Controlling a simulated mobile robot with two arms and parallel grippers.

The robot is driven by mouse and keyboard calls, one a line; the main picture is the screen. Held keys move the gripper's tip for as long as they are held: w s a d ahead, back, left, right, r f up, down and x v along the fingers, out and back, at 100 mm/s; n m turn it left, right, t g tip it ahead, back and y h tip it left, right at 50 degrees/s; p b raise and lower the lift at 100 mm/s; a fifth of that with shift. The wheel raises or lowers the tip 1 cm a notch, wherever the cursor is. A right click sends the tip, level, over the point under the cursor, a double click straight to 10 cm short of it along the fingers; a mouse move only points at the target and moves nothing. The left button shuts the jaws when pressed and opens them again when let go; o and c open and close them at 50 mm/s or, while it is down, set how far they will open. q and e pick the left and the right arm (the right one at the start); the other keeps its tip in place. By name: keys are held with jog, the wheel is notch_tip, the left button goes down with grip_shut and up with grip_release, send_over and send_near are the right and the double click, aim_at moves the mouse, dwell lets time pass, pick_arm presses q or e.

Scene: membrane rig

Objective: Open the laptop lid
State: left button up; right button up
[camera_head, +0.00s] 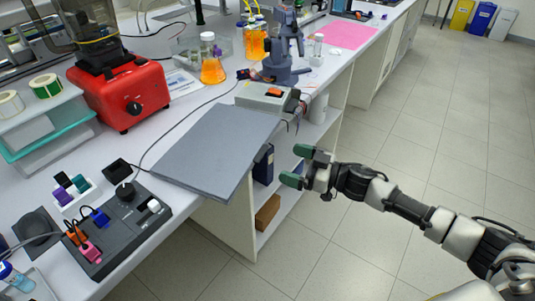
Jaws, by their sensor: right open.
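The laptop (219,148) lies flat and grey on the white bench, with its lid down. Its front right corner reaches past the bench edge. My right gripper (293,166) is open and empty, with green-tipped fingers pointing left. In the picture it is just right of the laptop, beyond the bench edge, and a gap shows between them. My left gripper is not in the view.
A red machine (122,93) stands behind the laptop at left. A dark control panel (117,226) is in front of it. A grey box (264,97) and flasks of orange liquid (212,70) stand behind. Open floor (400,150) lies to the right.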

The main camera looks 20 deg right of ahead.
aim_at(264, 154)
jog(key=x, duration=0.6)
jog(key=shift+d+p, duration=0.1)
jog(key=shift+p, duration=0.25)
jog(key=shift+w+a+f, duration=0.1)
jog(key=shift+w+a, duration=0.3)
jog(key=shift+w, duration=0.05)
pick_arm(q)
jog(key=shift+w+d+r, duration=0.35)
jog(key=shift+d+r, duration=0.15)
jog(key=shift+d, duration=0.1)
